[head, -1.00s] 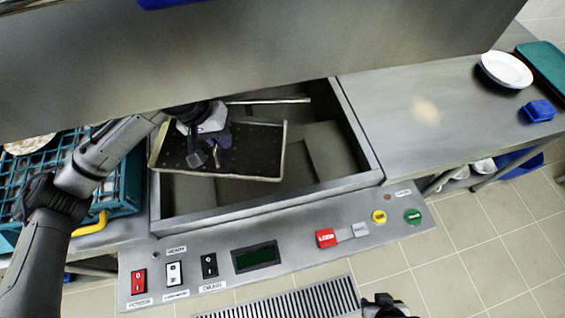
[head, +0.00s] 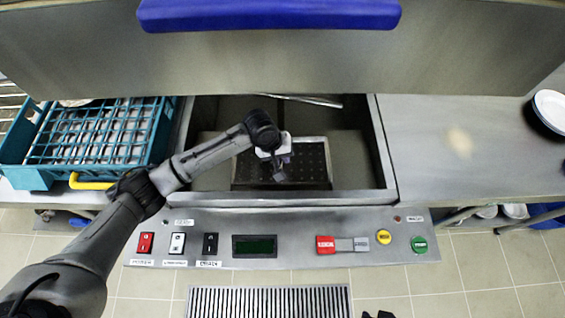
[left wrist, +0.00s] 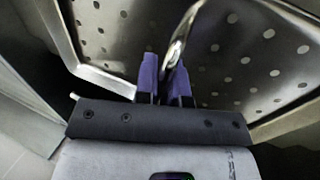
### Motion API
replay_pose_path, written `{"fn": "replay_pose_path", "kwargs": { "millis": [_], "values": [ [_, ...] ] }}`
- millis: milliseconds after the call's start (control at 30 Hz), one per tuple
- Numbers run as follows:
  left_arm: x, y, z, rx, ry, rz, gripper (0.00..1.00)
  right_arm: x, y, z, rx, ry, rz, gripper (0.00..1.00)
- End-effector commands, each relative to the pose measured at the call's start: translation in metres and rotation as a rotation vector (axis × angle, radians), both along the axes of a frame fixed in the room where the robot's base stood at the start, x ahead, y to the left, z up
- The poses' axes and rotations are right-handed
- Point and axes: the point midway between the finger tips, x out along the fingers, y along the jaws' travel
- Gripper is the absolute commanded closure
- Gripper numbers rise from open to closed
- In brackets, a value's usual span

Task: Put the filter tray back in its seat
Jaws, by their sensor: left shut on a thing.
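The filter tray (head: 311,162) is a dark perforated tray with a pale metal rim. It is inside the open basin of the machine, roughly square to the basin's front wall. My left gripper (head: 281,170) reaches down over it and is shut on its metal loop handle. The left wrist view shows the purple fingertips (left wrist: 166,78) closed on the handle (left wrist: 180,42), above the perforated tray floor (left wrist: 235,45). I cannot tell whether the tray rests fully in its seat. A dark tip of my right gripper (head: 378,314) shows at the bottom edge; its jaws are not readable.
The basin's front rim (head: 290,198) and the raised hood with a blue handle (head: 270,15) bound the space. A teal dish rack (head: 100,140) stands at left. The right counter (head: 455,150) is mostly clear, with a white plate (head: 552,108). The control panel (head: 285,240) is in front.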

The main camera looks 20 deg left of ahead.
Motion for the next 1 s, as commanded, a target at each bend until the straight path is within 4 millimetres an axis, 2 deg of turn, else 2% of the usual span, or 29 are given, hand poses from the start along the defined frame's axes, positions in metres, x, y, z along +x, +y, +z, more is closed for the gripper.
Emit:
{"fn": "replay_pose_path", "kwargs": {
  "millis": [100,267,700,733,967,1000],
  "values": [
    [0.0,0.0,-0.019,0.001,0.001,0.0,1.0,0.0,-0.001,-0.007,-0.004,0.0,0.002,0.57],
    [0.0,0.0,-0.039,0.001,0.001,0.001,1.0,0.0,-0.003,-0.013,-0.012,0.0,0.006,0.57],
    [0.0,0.0,-0.043,-0.001,-0.001,-0.001,1.0,0.0,-0.003,-0.01,-0.01,0.0,0.004,0.57],
    [0.0,0.0,-0.043,0.0,0.0,-0.001,0.87,0.0,-0.003,-0.01,-0.01,0.0,0.004,0.57],
    [0.0,0.0,-0.043,0.0,0.0,-0.001,0.65,0.0,-0.002,-0.011,-0.005,0.0,0.001,0.57],
    [0.0,0.0,-0.043,0.001,0.0,-0.001,0.65,0.0,-0.001,-0.011,-0.003,0.0,0.0,0.57]
  ]
}}
